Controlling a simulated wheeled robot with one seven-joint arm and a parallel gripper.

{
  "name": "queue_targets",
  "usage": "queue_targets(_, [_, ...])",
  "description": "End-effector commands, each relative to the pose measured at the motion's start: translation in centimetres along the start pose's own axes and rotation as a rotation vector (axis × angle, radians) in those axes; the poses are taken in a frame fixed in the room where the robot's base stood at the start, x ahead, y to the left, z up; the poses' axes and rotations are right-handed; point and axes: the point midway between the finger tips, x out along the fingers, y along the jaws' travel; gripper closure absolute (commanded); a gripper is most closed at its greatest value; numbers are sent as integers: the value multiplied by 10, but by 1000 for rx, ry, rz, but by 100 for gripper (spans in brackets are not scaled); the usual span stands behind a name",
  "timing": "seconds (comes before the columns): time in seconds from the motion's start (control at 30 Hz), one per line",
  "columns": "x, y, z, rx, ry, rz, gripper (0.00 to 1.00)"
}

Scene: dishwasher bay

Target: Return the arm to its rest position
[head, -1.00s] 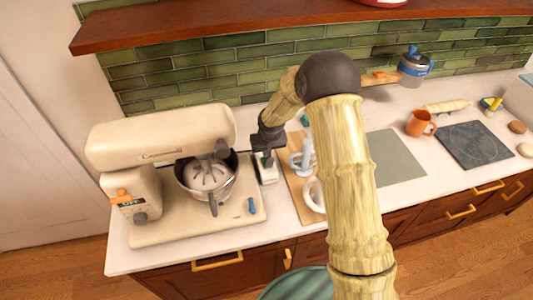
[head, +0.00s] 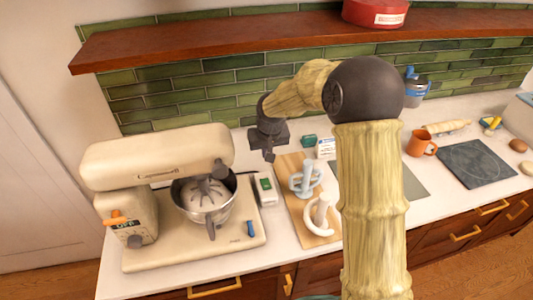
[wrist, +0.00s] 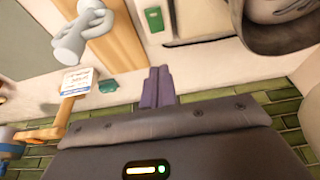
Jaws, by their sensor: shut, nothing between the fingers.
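My gripper (head: 269,157) is shut and empty, held in the air above the counter (head: 150,284). In the head view it hangs between the stand mixer (head: 160,160) and the wooden board (head: 289,166). Its closed fingers also show in the wrist view (wrist: 157,88), with nothing between them. The mixer's metal bowl (head: 186,212) stands under the mixer head. My raised arm hides part of the counter to the right of the board.
A small white box with a green top (head: 265,189) stands beside the mixer. White attachments (head: 321,217) lie on the board. A red shelf (head: 240,31) with a red pot (head: 375,12) runs above. An orange mug (head: 421,143) and dark slab (head: 473,164) are at right.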

Motion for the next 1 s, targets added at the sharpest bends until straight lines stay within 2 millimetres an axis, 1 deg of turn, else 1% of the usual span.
queue_targets(0.27, [-1, 1, 1, 1, -1, 1, 100])
queue_targets(0.37, [-6, 7, 10, 6, -5, 6, 100])
queue_targets(0.47, [-19, 20, 30, 17, -14, 19, 100])
queue_targets(0.57, [-36, 38, 63, 41, -29, 34, 100])
queue_targets(0.6, [-43, 45, 78, 51, -35, 40, 100])
queue_targets(0.67, [-54, 56, 102, 72, -43, 48, 100])
queue_targets(0.7, [-60, 62, 117, 89, -48, 53, 100])
queue_targets(0.77, [-70, 70, 142, 112, -55, 58, 100])
queue_targets(0.8, [-76, 75, 159, 128, -59, 62, 100])
queue_targets(0.87, [-85, 81, 185, 157, -65, 66, 100])
queue_targets(0.9, [-90, 84, 201, 177, -67, 67, 100])
queue_targets(1.0, [-99, 89, 237, 216, -74, 68, 100])
